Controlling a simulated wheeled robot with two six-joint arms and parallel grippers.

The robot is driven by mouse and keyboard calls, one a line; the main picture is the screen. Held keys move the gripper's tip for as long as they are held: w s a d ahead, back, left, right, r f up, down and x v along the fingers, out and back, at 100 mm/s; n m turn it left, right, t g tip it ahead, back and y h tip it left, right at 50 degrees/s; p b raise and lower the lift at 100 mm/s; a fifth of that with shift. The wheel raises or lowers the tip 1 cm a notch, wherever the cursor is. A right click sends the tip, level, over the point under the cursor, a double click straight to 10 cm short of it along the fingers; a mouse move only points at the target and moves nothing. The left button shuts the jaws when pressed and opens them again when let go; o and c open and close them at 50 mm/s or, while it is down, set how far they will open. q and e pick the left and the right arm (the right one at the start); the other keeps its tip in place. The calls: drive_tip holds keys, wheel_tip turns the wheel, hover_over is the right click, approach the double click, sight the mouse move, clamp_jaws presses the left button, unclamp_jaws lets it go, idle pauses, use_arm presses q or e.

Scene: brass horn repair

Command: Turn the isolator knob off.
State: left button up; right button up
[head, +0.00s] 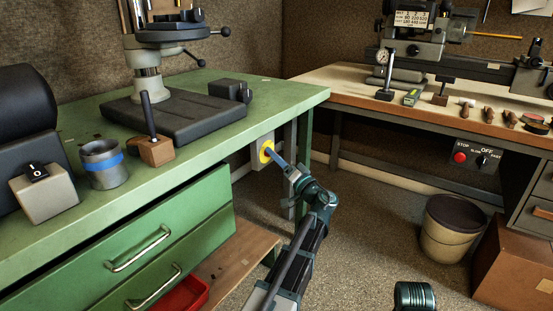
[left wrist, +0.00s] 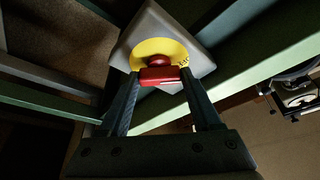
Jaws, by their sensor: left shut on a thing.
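The isolator is a grey box (head: 256,160) with a yellow round plate (head: 266,152), fixed at the right end of the green bench, below its top. My left gripper (head: 274,158) reaches it from the front right and hides the knob in the head view. In the left wrist view, the red knob (left wrist: 159,77) stands in front of the yellow plate (left wrist: 150,115), with its bar lying across between the fingers. My left gripper (left wrist: 161,80) is shut on the knob, a finger at each end of the bar.
The green bench (head: 200,135) with drawers stands at the left, carrying a press (head: 165,35). A wooden-topped bench (head: 340,85) is at the back right, with a STOP/OFF switch panel (head: 476,158) under it. A bin (head: 450,240) stands on the open floor.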

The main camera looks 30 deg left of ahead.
use_arm(q)
drive_tip(key=o, duration=1.4)
drive_tip(key=b+v, duration=0.3)
drive_tip(key=v, duration=1)
drive_tip(key=shift+s+d+f+b, duration=0.1)
drive_tip(key=shift+d+f+b, duration=0.05)
drive_tip(key=shift+d+b, duration=0.25)
